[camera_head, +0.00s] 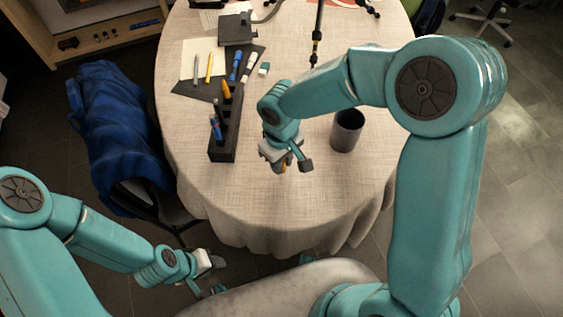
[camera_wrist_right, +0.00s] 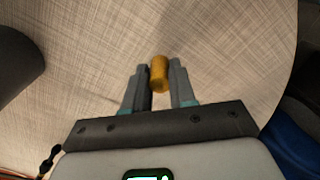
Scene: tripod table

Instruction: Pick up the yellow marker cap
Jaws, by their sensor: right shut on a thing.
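The yellow marker cap (camera_wrist_right: 160,76) is a short orange-yellow cylinder, held between the fingertips of my right gripper (camera_wrist_right: 161,84) in the right wrist view. In the head view, my right gripper (camera_head: 287,163) is over the front middle of the table, and a bit of the cap (camera_head: 283,168) shows beneath it. I cannot tell how far the cap is above the cloth. My left gripper (camera_head: 208,283) hangs low at the bottom left, off the table, and its jaw opening is unclear.
A black holder (camera_head: 222,150) with markers stands left of my right gripper. A dark cup (camera_head: 346,131) stands to its right. Several pens, a white sheet and dark pads lie at the back left of the round cloth-covered table (camera_head: 262,205). A blue-draped chair (camera_head: 118,125) stands left.

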